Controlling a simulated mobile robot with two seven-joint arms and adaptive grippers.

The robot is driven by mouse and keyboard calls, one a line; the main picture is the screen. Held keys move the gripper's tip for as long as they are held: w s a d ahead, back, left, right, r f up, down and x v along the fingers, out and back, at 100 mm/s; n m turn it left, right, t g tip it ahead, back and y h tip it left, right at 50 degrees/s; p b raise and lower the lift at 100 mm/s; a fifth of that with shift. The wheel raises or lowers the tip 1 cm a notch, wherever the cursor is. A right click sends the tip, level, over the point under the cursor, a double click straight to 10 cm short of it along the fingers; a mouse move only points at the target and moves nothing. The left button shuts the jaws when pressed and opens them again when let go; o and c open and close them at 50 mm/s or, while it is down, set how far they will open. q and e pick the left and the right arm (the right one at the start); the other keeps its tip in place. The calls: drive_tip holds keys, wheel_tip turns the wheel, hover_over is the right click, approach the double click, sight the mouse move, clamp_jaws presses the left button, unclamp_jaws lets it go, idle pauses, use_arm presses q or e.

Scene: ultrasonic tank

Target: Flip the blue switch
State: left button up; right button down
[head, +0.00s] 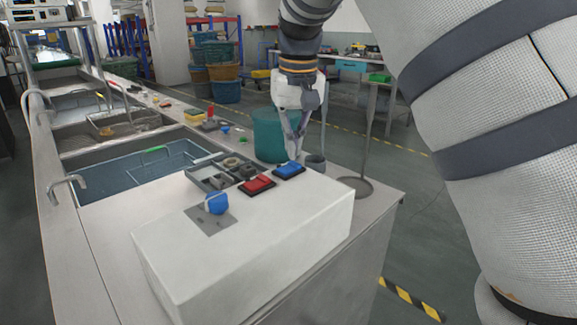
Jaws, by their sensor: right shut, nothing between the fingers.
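A white control box (200,268) stands on the counter's near end. On its top sit a blue rocker switch (289,170) in a black frame and, to its left, a red rocker switch (257,184). A blue knob (216,203) on a grey metal plate is nearer the front left. My right gripper (294,154) points down, shut and empty, with its fingertips just behind and above the blue switch. I cannot tell whether they touch it. My left gripper is out of view.
A sink with water (125,180) lies left of the box. A grey parts tray (208,175), a teal bucket (268,138), and a metal stand (356,187) stand behind or beside the box. A striped floor marking (410,300) lies at the right; the floor there is clear.

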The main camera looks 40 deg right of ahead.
sight(294, 164)
drive_tip(key=shift+f, duration=1.15)
idle(0.5)
drive_tip(key=shift+r, duration=3.55)
